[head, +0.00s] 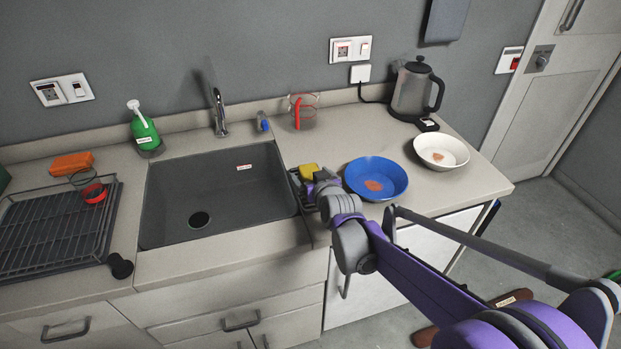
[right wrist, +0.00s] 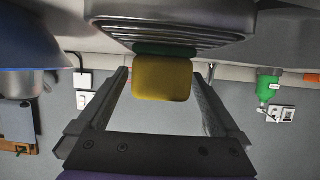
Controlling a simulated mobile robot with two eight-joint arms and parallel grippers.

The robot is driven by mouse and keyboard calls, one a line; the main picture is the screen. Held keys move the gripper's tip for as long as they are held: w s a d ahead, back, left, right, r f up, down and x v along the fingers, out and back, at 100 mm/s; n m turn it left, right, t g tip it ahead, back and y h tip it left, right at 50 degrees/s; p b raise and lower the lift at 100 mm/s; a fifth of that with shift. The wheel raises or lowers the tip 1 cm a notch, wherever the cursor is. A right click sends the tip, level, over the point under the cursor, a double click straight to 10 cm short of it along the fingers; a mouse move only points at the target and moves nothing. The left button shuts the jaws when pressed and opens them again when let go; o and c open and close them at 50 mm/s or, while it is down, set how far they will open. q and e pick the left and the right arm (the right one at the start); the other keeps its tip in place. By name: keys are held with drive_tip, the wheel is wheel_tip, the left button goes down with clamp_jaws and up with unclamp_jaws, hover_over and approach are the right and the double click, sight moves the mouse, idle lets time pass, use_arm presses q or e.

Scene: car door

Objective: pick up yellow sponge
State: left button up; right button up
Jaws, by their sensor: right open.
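The yellow sponge (head: 309,171) lies on the counter just right of the sink, at a small ribbed grey holder (head: 296,183). In the right wrist view the sponge (right wrist: 162,80) has a green layer on one side and shows between my two fingers. The ribbed holder (right wrist: 170,37) is beside its green side. My right gripper (head: 313,186) is at the sponge and partly hides it in the head view. Its fingers (right wrist: 161,76) are open, with a gap on both sides of the sponge. My left gripper is not in view.
The dark sink (head: 220,185) is just left of the gripper. A blue bowl (head: 376,178) stands close on its right, with a white bowl (head: 441,151) and a kettle (head: 411,92) beyond. A red-handled measuring cup (head: 303,111) and a tap (head: 219,112) are behind.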

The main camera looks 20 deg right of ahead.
drive_tip(key=shift+w+f, duration=0.1)
drive_tip(key=shift+w, duration=0.15)
drive_tip(key=c, duration=1.4)
